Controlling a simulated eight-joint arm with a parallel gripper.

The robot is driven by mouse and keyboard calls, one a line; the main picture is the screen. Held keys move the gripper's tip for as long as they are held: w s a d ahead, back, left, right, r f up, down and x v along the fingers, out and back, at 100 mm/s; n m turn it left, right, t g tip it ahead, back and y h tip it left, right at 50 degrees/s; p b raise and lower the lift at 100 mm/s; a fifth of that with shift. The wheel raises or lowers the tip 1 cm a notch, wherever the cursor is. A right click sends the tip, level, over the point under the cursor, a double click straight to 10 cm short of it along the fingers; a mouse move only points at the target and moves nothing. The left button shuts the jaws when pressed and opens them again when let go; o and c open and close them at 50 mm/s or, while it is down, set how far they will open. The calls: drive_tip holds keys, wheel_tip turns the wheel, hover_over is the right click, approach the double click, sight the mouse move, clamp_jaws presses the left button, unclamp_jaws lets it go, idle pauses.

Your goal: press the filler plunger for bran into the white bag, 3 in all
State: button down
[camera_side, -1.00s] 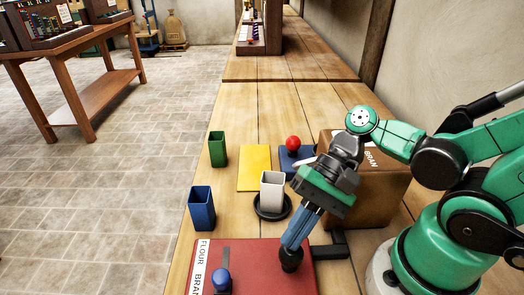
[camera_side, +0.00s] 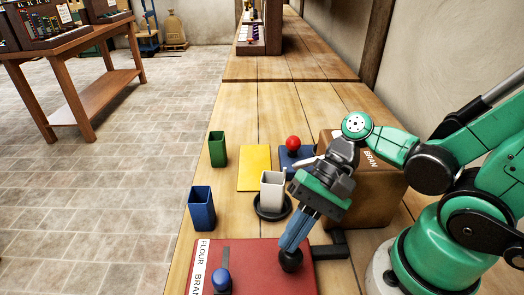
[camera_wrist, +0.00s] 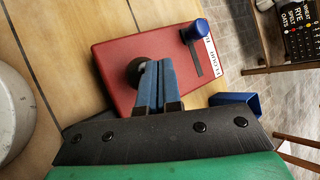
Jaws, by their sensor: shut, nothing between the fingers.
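My gripper (camera_side: 284,250) is shut and empty, pointing down with its blue fingertips at the black round knob (camera_side: 291,262) on the red box. In the wrist view the shut fingers (camera_wrist: 158,65) partly cover the black knob (camera_wrist: 134,71); contact is hard to tell. The red box (camera_side: 262,270) has a slot with a blue knob (camera_side: 221,279) at its near end, by the BRAN end of the white FLOUR/BRAN label (camera_side: 200,262). The white bag (camera_side: 271,187) stands upright and open on a dark round plate (camera_side: 272,215). Its inside is not clearly visible.
A blue container (camera_side: 202,211) and a green one (camera_side: 217,150) stand at the bench's left edge. A yellow mat (camera_side: 255,165) lies between them and a red ball-topped device (camera_side: 293,143). A brown box marked BRAN (camera_side: 376,190) stands behind my gripper. A black bracket (camera_side: 331,251) juts beside the red box.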

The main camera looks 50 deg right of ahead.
drive_tip(key=shift+s+f, duration=0.3)
drive_tip(key=shift+f, duration=0.05)
drive_tip(key=shift+r, duration=0.1)
idle(0.3)
drive_tip(key=shift+w+r, duration=0.1)
drive_tip(key=shift+r, duration=2.3)
drive_tip(key=shift+w+d+f+h, duration=0.15)
drive_tip(key=shift+w+d+h, duration=0.05)
drive_tip(key=shift+w+h, duration=0.1)
drive_tip(key=w+d+r+n+t+h, duration=0.1)
drive_tip(key=w+d+n+t+h, duration=0.5)
drive_tip(key=w+d+n+h, duration=0.2)
drive_tip(key=shift+w+d+r+n+t+h, duration=0.3)
drive_tip(key=shift+w+d+r+n+t, duration=0.15)
drive_tip(key=shift+d+n, duration=0.45)
